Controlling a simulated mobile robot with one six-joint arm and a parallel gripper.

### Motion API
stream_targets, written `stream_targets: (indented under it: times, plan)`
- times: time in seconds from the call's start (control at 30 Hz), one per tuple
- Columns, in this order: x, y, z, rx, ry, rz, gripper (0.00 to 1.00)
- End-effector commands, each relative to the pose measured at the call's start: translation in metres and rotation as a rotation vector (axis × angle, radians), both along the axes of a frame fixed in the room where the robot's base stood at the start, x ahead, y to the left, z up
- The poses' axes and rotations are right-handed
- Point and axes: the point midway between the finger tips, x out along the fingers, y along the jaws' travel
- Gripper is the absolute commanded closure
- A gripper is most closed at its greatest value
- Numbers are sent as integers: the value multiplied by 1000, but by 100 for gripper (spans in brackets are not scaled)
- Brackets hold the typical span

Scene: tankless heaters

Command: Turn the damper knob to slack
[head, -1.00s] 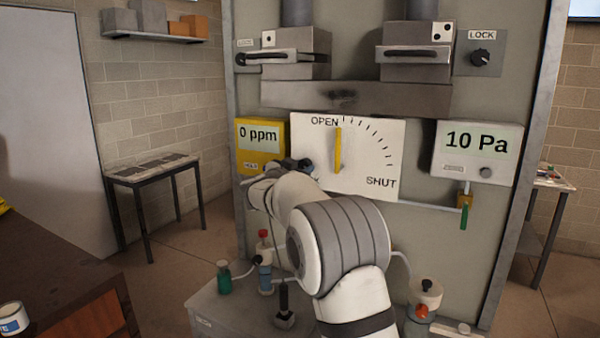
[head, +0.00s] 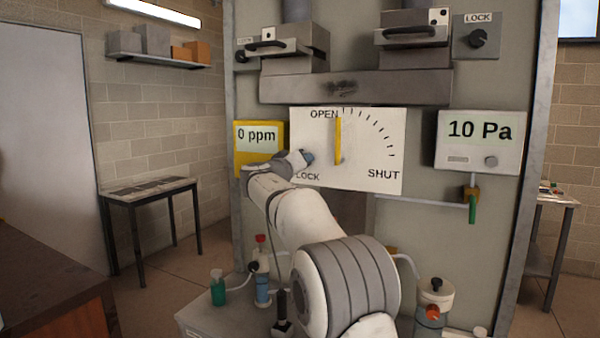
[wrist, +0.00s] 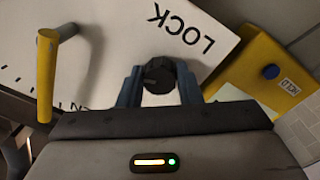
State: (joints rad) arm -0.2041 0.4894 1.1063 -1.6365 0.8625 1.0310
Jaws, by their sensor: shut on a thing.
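The damper plate (head: 365,170) is a white board with OPEN at the top, SHUT at lower right and LOCK at lower left. Its yellow lever (head: 338,140) stands upright, pointing at OPEN; it also shows in the wrist view (wrist: 45,75). The dark round knob (wrist: 159,75) sits beside the LOCK lettering in the wrist view. My gripper (wrist: 160,86) has its blue fingers on either side of the knob, shut on it. In the head view my gripper (head: 306,158) is at the plate's left side and hides the knob. The knob's setting is unclear.
A yellow 0 ppm meter (head: 258,143) is close to the left of the plate. A 10 Pa gauge (head: 480,142) is at right. Another LOCK knob (head: 478,40) is at upper right. Bottles with tubes (head: 262,285) stand below, near my arm.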

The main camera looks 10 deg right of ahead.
Motion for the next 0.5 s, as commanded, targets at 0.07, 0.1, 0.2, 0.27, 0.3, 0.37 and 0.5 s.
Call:
stream_targets:
  times: [0.07,0.1,0.2,0.27,0.3,0.37,0.5]
  plan:
    - [-1,1,2,-61,37,3,91]
    - [-1,1,2,-92,59,4,91]
    - [-1,0,2,-168,114,4,91]
    - [-1,0,3,-214,148,4,91]
    - [-1,0,3,-246,171,4,91]
    - [-1,0,4,-292,204,4,91]
    - [-1,0,4,-401,283,4,91]
